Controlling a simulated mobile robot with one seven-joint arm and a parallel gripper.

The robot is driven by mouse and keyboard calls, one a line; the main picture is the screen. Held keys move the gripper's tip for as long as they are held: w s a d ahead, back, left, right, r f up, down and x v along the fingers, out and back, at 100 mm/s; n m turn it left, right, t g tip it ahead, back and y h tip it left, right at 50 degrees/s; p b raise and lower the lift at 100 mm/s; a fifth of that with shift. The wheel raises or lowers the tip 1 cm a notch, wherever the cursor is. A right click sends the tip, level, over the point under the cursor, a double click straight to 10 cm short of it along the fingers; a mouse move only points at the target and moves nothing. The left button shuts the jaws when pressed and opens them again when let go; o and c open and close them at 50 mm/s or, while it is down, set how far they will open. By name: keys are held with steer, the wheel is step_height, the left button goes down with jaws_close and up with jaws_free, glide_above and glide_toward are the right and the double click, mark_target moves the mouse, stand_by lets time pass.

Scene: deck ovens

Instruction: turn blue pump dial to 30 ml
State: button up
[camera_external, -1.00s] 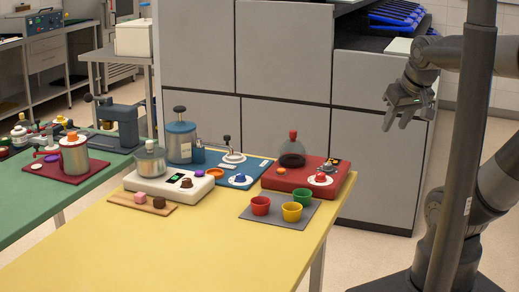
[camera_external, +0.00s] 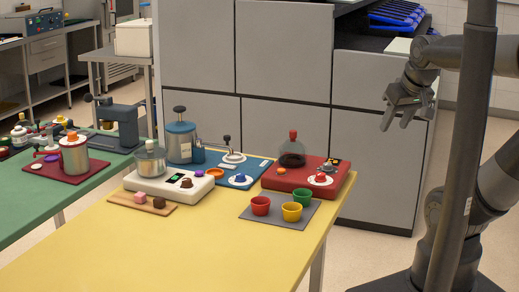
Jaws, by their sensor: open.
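The blue pump (camera_external: 181,141) is a blue canister with a dark top knob, standing at the back of the yellow table on a blue base plate (camera_external: 262,163). A small blue dial (camera_external: 240,178) sits on a white disc at the front of that plate. The dial's marks and setting are too small to read. My gripper (camera_external: 396,122) hangs in the air at the right, fingers pointing down, open and empty. It is well away from the dial, beyond the table's right edge.
A red unit (camera_external: 275,180) with a red dial (camera_external: 320,178) stands right of the blue plate. A white unit (camera_external: 150,184) is at its left. Red, yellow and green cups stand on a grey mat (camera_external: 264,214) in front. The table's (camera_external: 200,245) front is clear.

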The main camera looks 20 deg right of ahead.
steer(key=shift+o, duration=0.7)
steer(key=w+a+r+n, duration=0.1)
steer(key=w+r, duration=0.1)
steer(key=w, duration=0.4)
steer(key=w+a+r+n+g, duration=0.1)
steer(key=w+a, duration=0.1)
steer(key=w, duration=0.4)
steer(key=shift+a+r+g, duration=0.15)
steer(key=shift+r+g, duration=0.15)
steer(key=shift+r, duration=0.1)
steer(key=n+g, duration=0.4)
steer(key=n, duration=0.3)
glide_above(240, 174)
step_height(240, 174, down, 19)
step_height(240, 174, down, 11)
steer(key=shift+r, duration=0.2)
steer(key=shift+c, duration=0.5)
steer(key=c, duration=0.9)
steer(key=shift+o, duration=0.2)
